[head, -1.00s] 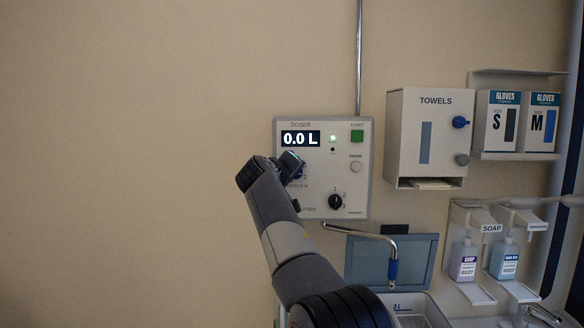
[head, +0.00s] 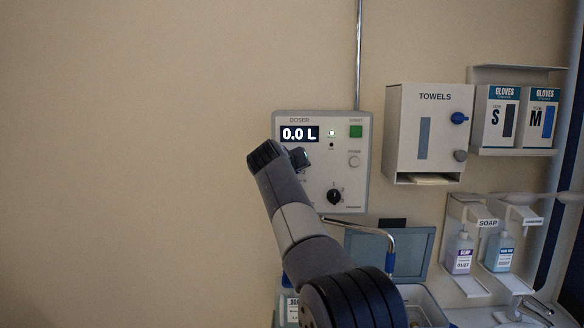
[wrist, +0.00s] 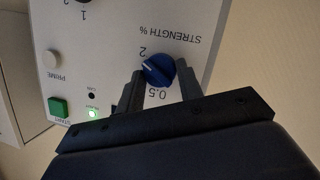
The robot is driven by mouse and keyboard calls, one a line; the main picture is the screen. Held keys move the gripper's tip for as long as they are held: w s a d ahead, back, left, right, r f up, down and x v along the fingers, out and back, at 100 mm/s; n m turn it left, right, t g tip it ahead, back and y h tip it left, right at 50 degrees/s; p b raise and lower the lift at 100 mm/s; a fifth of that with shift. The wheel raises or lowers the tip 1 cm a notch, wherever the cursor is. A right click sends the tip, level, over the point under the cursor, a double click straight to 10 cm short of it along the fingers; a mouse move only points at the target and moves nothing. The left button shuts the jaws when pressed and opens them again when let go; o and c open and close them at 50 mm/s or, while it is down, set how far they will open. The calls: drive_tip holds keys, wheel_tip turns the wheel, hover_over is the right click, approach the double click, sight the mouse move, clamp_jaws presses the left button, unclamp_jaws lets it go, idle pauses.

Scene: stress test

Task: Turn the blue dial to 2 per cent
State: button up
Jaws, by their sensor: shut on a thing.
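The blue dial (wrist: 160,72), marked STRENGTH %, is on the doser panel (head: 362,185). In the wrist view, which shows the panel upside down, it sits between the two fingers of my gripper (wrist: 159,78), which is shut on it. The dial's white mark points left and slightly up in that view. The printed 2 is just above the dial and 0.5 just below it; other marks are hidden. In the head view my gripper (head: 301,158) covers the dial. The doser display (head: 299,134) reads 0.0 L.
The panel also has a green start button (head: 356,131), a prime button (head: 354,161) and a black dial (head: 335,196). A towel dispenser (head: 400,135) and glove boxes (head: 497,120) are to the right. The wall at left is clear.

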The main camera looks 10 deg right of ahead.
drive_tip(key=shift+f, duration=0.1)
drive_tip(key=o, duration=1)
drive_tip(key=b+v, duration=0.4)
drive_tip(key=v, duration=0.7)
drive_tip(key=shift+d, duration=0.1)
drive_tip(key=shift+w, duration=0.1)
drive_tip(key=p+x, duration=0.4)
drive_tip(key=x, duration=0.6)
drive_tip(key=shift+w+d, duration=0.1)
drive_tip(key=shift+w, duration=0.25)
